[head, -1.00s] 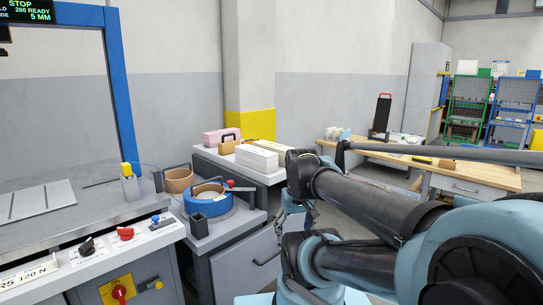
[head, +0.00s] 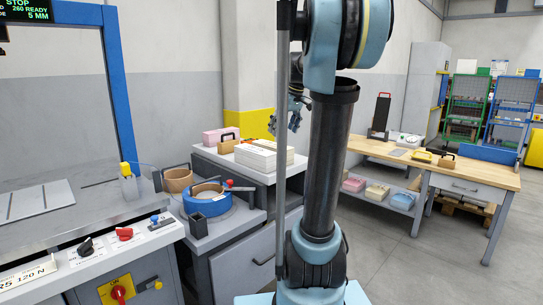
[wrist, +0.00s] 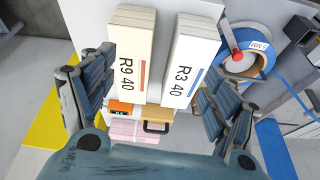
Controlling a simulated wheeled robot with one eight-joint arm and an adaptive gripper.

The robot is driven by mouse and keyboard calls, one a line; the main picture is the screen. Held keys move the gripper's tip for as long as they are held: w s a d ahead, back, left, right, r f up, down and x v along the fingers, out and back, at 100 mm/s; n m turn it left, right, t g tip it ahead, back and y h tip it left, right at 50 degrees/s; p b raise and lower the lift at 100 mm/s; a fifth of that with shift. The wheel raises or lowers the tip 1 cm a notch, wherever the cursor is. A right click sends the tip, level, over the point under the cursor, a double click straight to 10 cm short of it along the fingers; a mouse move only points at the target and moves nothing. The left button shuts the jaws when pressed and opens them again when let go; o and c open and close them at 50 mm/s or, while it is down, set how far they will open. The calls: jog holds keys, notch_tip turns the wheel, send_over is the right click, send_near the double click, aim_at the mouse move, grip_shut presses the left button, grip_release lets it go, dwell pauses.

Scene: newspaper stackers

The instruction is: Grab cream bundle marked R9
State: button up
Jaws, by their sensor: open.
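The cream bundle marked R9 40 (wrist: 132,55), with a red stripe, stands left of centre in the wrist view.
A blue tape roll (head: 208,201) is on the near counter. A wooden table (head: 480,172) stands right, with open floor in front.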

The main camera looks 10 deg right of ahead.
send_near(276, 145)
notch_tip(276, 145, up, 3)
jog(key=s, duration=0.2)
jog(key=n, duration=0.1)
jog(key=x, duration=0.8)
jog(key=w+x, duration=0.1)
jog(key=x, duration=0.3)
jog(key=shift+d+r, duration=0.15)
jog(key=shift+d, duration=0.1)
jog(key=shift+a+x, duration=0.2)
jog(key=shift+x, duration=1.1)
jog(key=shift+a+x, duration=0.2)
jog(key=shift+x, duration=1.05)
jog(key=shift+r, duration=0.1)
grip_shut()
jog(key=shift+w+r, duration=0.1)
